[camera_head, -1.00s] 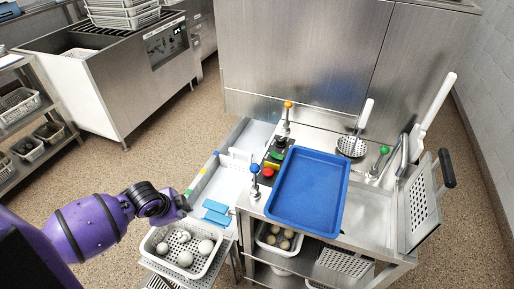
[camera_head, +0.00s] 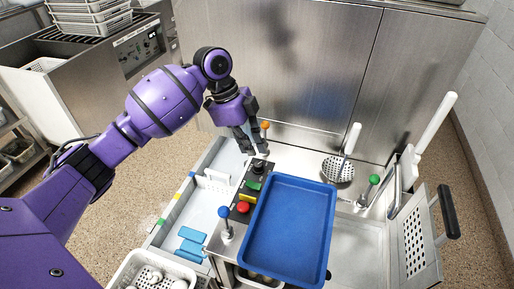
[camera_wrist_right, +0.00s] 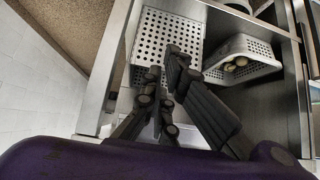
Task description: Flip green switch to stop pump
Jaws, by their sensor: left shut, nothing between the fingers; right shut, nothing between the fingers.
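The green switch (camera_head: 254,185) is on a dark control box on the counter, with a yellow part (camera_head: 248,197) and a red button (camera_head: 242,207) in front of it and a black knob (camera_head: 259,166) behind it. My left gripper (camera_head: 248,146) is shut and empty. Its fingers point down behind the box, close to the orange-topped tap, apart from the green switch in the picture. My right gripper (camera_wrist_right: 168,97) shows only in the right wrist view, shut and empty, above a lower shelf with baskets.
A blue tray (camera_head: 326,228) lies right beside the control box. A blue-topped tap (camera_head: 226,222) stands in front and an orange-topped one (camera_head: 265,127) behind. A skimmer (camera_head: 340,170) and a green-topped tap (camera_head: 372,183) are further right. A white perforated basket (camera_wrist_right: 243,47) shows below.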

